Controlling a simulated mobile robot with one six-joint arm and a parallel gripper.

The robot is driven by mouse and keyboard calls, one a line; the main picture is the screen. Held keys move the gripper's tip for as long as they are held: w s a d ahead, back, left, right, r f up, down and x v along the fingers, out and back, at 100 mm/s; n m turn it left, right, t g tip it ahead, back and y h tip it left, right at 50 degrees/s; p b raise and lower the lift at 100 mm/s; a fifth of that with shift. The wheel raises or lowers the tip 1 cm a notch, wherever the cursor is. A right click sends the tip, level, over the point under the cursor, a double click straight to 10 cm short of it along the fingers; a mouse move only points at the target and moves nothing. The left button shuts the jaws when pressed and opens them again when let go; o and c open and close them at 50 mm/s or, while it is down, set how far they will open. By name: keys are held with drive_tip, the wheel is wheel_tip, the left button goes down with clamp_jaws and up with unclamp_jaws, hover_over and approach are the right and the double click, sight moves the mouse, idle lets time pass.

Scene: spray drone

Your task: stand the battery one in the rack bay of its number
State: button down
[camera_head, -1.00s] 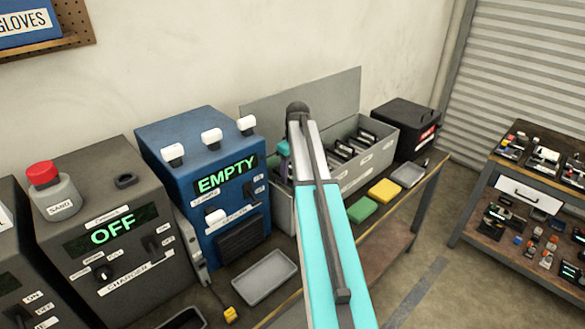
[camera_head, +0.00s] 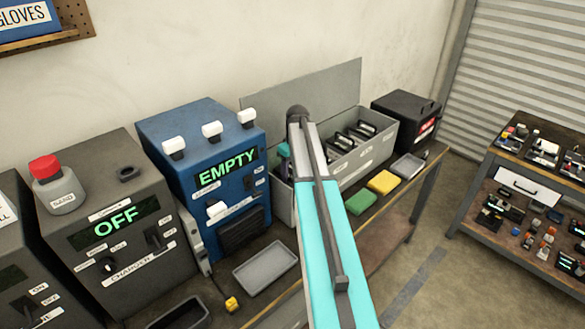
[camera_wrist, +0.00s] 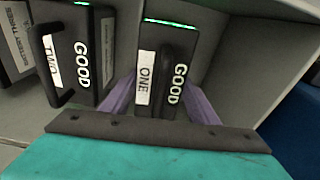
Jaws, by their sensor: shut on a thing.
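Battery one (camera_wrist: 165,40) is a black block with a white "ONE" label, the word "GOOD" and a green-lit top edge. My gripper (camera_wrist: 160,85) is shut on it, a purple finger on each side. In the wrist view it is inside the grey rack (camera_wrist: 245,50), close to the right end wall. I cannot tell whether its base touches the floor. Battery two (camera_wrist: 82,50), also marked "GOOD", stands to its left with a gap between. In the head view the rack (camera_head: 345,163) is a long grey box; my arm hides battery one.
Several black batteries with handles stand farther along the rack. A blue tester (camera_head: 215,165) reading "EMPTY" stands just left of it, and a charger (camera_head: 110,215) reading "OFF" farther left. A grey tray (camera_head: 265,270) and green (camera_head: 360,202) and yellow (camera_head: 383,182) blocks lie in front.

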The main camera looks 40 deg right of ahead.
idle(0.3)
drive_tip(key=c, duration=0.7)
unclamp_jaws()
drive_tip(key=shift+o, duration=0.2)
drive_tip(key=shift+r, duration=0.1)
drive_tip(key=shift+s+r+b, duration=0.25)
drive_tip(key=shift+r+b, duration=0.3)
drive_tip(key=shift+r, duration=1.4)
drive_tip(key=shift+s+r+b, duration=0.2)
drive_tip(key=shift+r+b, duration=0.3)
drive_tip(key=shift+r, duration=1.5)
drive_tip(key=shift+s+r+b, duration=0.25)
drive_tip(key=shift+r+b, duration=0.3)
drive_tip(key=shift+r, duration=1.4)
